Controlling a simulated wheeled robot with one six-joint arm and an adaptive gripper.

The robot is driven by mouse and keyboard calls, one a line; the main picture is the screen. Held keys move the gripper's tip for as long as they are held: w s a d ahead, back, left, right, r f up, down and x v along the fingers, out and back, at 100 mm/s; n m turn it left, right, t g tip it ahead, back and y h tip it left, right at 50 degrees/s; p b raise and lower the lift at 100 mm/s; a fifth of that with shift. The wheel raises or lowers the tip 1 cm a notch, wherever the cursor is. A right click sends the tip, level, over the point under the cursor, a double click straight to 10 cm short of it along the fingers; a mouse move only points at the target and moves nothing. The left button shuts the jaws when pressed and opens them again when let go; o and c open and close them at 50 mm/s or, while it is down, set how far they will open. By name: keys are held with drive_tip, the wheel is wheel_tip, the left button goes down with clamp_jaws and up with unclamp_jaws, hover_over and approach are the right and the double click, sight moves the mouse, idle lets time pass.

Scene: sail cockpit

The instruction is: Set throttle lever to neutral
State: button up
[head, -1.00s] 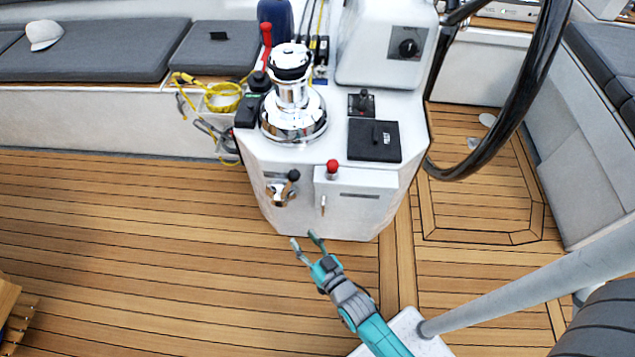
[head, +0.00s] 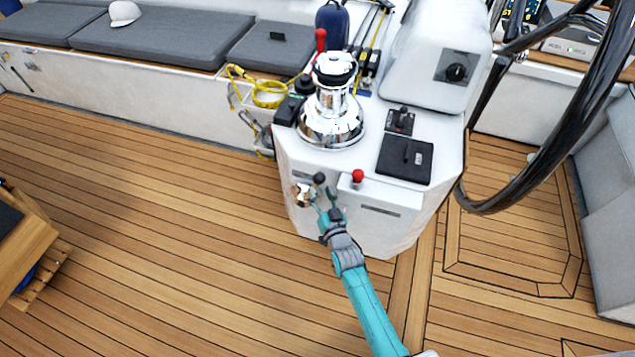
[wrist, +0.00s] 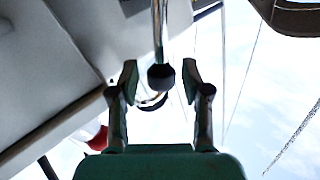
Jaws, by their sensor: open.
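The chrome lever with a black ball knob (head: 319,178), which looks like the throttle lever, is on the front face of the white console (head: 350,235). In the wrist view its knob (wrist: 161,77) appears between my two fingertips, with a gap on each side, and its chrome shaft runs up out of the picture. My gripper (head: 323,198) is open at the console front, just below the knob in the head view. It partly covers the lever's chrome base. I cannot tell whether the knob lies as deep as the fingertips.
A red knob (head: 357,176) is close by on the right; it also shows in the wrist view (wrist: 98,138). Above are a chrome winch (head: 331,118), a black pad (head: 405,158) and a steering wheel (head: 560,140).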

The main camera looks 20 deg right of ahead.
sight(317, 185)
drive_tip(key=shift+w, duration=2.4)
drive_tip(key=shift+c, duration=0.3)
clamp_jaws()
drive_tip(key=shift+r, duration=0.1)
